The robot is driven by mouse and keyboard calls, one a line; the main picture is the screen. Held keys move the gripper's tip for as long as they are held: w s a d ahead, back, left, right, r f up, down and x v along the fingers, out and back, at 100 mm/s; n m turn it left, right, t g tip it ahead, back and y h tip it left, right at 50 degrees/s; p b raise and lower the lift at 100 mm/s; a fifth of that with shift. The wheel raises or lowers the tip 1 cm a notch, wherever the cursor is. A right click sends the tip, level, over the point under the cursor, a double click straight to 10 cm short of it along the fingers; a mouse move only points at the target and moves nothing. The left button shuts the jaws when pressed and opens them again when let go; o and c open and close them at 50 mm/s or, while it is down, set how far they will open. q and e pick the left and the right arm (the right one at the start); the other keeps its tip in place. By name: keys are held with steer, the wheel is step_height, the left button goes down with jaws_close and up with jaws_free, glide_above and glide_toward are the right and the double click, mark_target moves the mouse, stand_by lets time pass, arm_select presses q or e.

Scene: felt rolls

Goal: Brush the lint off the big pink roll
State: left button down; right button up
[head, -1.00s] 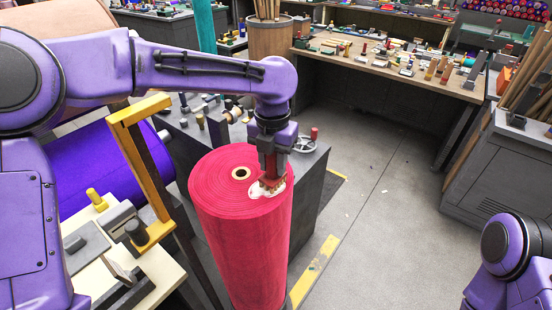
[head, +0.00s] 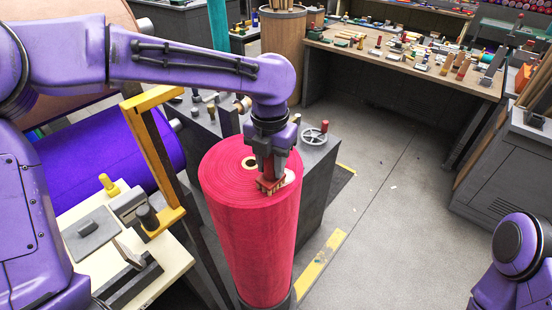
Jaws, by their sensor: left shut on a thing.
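The big pink roll (head: 246,235) stands upright in the middle of the head view, with a pale core hole in its top. My left gripper (head: 268,176) is above the near right part of its top, shut on a small reddish-brown brush (head: 270,187). The brush appears to rest on the roll's top near the front edge. A small whitish patch of lint (head: 290,177) shows just right of the brush; any lint under the brush is hidden. My right arm shows at the lower right, but its gripper is out of view.
A dark cabinet (head: 318,185) with a handwheel (head: 315,136) stands right behind the roll. A yellow frame (head: 152,160) and a pale bench (head: 158,256) are at its left, with a purple roll (head: 105,165) behind.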

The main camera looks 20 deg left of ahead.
arm_select(q)
steer(key=shift+s+a, duration=0.25)
steer(key=shift+s, duration=0.35)
steer(key=shift+s+a, duration=0.25)
steer(key=shift+s, duration=0.3)
steer(key=shift+w+d+r, duration=0.1)
steer(key=shift+w+d, duration=0.15)
steer(key=shift+w, duration=0.4)
steer(key=shift+w+d, duration=0.2)
steer(key=shift+w, duration=0.45)
steer(key=shift+w+d+r, duration=0.1)
steer(key=shift+w+d, duration=0.15)
steer(key=shift+w, duration=0.4)
steer(key=shift+w, duration=0.1)
steer(key=shift+w+d+f, duration=0.1)
steer(key=shift+w+d, duration=0.25)
steer(key=shift+w, duration=0.55)
steer(key=shift+w+d+f, duration=0.1)
steer(key=shift+w+d, duration=0.25)
steer(key=shift+w, duration=0.5)
steer(key=shift+r, duration=0.1)
steer(key=shift+r, duration=0.8)
